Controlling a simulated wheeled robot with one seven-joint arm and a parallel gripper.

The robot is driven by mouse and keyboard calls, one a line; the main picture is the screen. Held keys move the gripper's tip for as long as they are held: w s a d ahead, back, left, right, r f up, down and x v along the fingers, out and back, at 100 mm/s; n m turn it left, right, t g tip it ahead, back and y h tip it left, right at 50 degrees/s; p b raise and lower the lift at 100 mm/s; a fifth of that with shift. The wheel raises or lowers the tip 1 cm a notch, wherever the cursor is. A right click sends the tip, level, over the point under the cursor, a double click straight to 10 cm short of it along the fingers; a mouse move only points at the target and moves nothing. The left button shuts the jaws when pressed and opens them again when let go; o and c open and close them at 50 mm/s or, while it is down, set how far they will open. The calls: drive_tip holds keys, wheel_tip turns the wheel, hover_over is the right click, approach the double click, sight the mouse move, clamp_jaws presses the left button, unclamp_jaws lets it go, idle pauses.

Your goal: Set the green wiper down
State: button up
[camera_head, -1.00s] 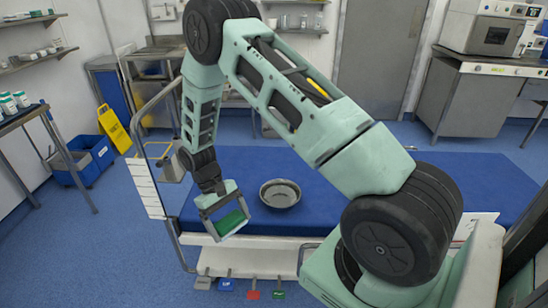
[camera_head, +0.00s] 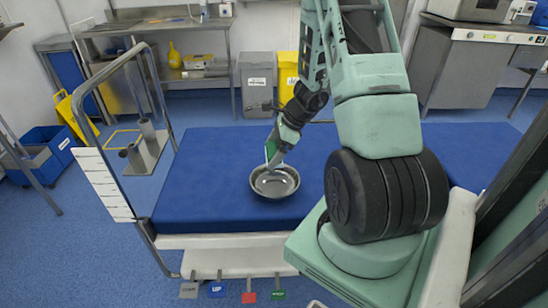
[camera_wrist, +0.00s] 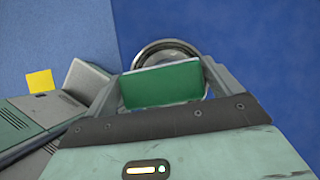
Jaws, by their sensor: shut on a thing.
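The green wiper (camera_wrist: 162,85) is a flat green block held between the fingers of my gripper (camera_wrist: 150,82) in the wrist view. In the head view, my gripper (camera_head: 272,155) is at the back-left rim of a round metal bowl (camera_head: 274,182), and only a thin green strip of the wiper shows. The bowl stands on the blue operating table (camera_head: 200,190). In the wrist view, part of the bowl's rim (camera_wrist: 165,48) shows behind the wiper. I cannot tell whether the wiper touches the bowl.
A metal rail (camera_head: 160,90) stands at the table's left end. Colored pedals (camera_head: 249,298) sit below the front edge. The blue tabletop left of the bowl is clear. A grey bin (camera_head: 256,82) and a yellow bin (camera_head: 288,76) stand behind the table.

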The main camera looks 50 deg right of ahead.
drive_tip(key=shift+s+d+f+m, duration=0.15)
drive_tip(key=shift+d+f+m, duration=0.05)
drive_tip(key=shift+d+m, duration=0.1)
drive_tip(key=b, duration=0.9)
hover_over(274, 188)
wheel_tip(274, 188, down, 11)
drive_tip(key=shift+r, duration=0.15)
drive_tip(key=o, duration=0.7)
wheel_tip(274, 188, up, 7)
drive_tip(key=p, duration=0.6)
drive_tip(key=shift+s+r, duration=0.1)
drive_tip(key=shift+r, duration=0.1)
drive_tip(key=shift+f, duration=0.15)
